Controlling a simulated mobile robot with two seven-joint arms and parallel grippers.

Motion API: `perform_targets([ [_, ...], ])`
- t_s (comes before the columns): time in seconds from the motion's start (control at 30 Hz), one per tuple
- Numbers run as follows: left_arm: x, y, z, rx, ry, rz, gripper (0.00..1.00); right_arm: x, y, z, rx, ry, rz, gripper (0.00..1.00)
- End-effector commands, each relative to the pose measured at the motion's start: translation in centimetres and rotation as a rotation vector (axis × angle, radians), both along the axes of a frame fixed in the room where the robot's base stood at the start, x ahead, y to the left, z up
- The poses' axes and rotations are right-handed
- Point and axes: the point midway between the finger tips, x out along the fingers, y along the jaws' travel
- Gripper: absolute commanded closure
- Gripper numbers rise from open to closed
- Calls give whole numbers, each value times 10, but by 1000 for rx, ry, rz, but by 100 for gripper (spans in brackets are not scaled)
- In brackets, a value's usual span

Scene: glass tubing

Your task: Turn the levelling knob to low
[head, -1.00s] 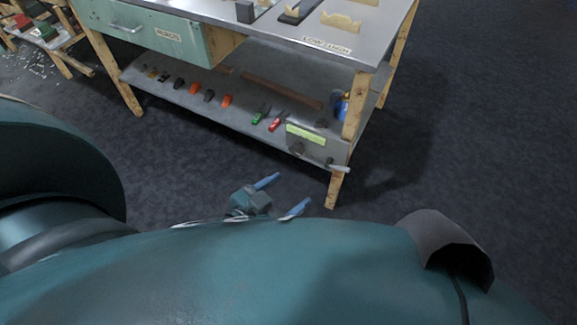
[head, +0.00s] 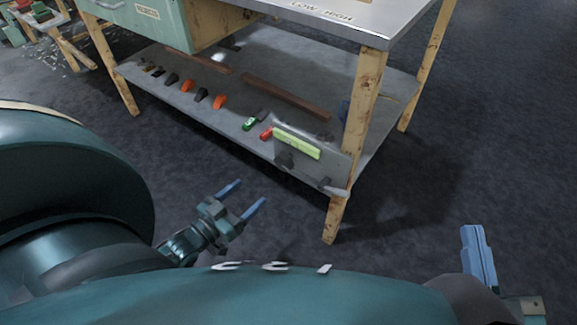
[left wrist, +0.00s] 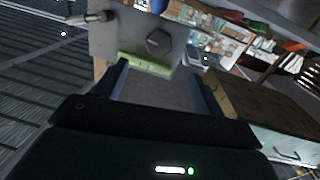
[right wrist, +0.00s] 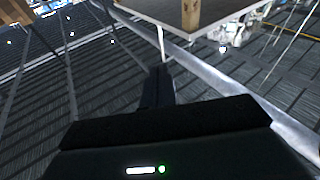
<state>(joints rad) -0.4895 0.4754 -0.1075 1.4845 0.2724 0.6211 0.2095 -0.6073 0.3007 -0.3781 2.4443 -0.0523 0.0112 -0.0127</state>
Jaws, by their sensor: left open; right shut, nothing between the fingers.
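A grey panel (head: 335,165) with a yellow-green strip (head: 297,142) is at the table's near corner, at lower shelf height. A dark knob (head: 285,160) is on its face below the strip. In the left wrist view the panel appears upside down, with the faceted knob (left wrist: 158,43) beyond the fingers. My left gripper (head: 250,191) is open and empty, in front of the panel and apart from it. It also shows in the left wrist view (left wrist: 158,70). My right gripper (head: 478,255) is shut and empty at lower right, away from the panel. The knob's setting is too small to read.
A lever (head: 325,183) sticks out beside the knob. A wooden table leg (head: 362,105) stands close to the panel. Several coloured tools, including a green one (head: 250,124), lie on the lower shelf (head: 225,125). The floor at right is clear.

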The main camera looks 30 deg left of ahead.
Motion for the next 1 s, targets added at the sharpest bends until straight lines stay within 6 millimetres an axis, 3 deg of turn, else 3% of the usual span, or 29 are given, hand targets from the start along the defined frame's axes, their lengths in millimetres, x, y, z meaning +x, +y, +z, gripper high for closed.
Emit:
perform_targets([
  [0.27,45,-7,-1,-1,-7,0,30,2,1,2,22,-40,16,100],
  [0.6,108,-18,-2,-1,-4,0,30,11,-2,31,3,-267,23,100],
  [0.8,125,-21,0,-1,-1,0,30,11,-3,42,-6,-336,24,100],
  [1.0,127,-22,0,-1,1,0,30,12,-3,45,-7,-347,25,100],
])
